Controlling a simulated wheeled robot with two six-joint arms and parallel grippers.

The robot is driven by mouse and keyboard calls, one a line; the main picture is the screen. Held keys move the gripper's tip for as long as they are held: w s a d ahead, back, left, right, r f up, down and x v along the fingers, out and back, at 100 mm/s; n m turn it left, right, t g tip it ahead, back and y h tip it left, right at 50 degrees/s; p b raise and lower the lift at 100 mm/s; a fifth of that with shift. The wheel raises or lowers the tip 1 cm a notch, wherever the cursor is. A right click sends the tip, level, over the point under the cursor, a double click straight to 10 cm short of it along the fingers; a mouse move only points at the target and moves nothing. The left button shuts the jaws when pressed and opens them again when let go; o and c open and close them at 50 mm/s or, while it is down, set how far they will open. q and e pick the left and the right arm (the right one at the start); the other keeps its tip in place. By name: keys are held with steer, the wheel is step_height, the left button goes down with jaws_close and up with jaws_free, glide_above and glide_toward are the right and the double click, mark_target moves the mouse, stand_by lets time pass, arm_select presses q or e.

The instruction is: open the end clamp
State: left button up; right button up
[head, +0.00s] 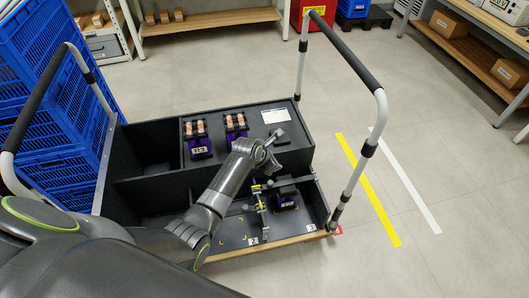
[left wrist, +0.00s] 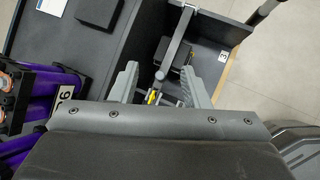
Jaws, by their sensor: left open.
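The end clamp (head: 282,183) is a grey metal arm with yellow parts. It stands over the front-right compartment of the black cart, by a purple-and-black block (head: 287,202). In the left wrist view a grey clamp bar (left wrist: 178,35) runs down towards the space between my fingers, with a small yellow part (left wrist: 153,97) near its lower end. My left gripper (head: 273,151) is open above the cart, just behind the clamp in the head view. Its two fingers also show in the left wrist view (left wrist: 161,86), apart and with nothing visibly gripped. My right gripper is not in view.
Two purple units with copper-coloured tops (head: 198,140) (head: 235,126) stand on the cart's rear panel, beside a white label (head: 275,116). White-and-black handles (head: 350,60) rise at the cart's ends. Blue crates (head: 60,120) stand at left. Open floor lies at right.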

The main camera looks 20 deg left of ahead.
arm_select(q)
steer(key=p+v, duration=0.1)
steer(key=v, duration=0.6)
steer(key=shift+p, duration=0.35)
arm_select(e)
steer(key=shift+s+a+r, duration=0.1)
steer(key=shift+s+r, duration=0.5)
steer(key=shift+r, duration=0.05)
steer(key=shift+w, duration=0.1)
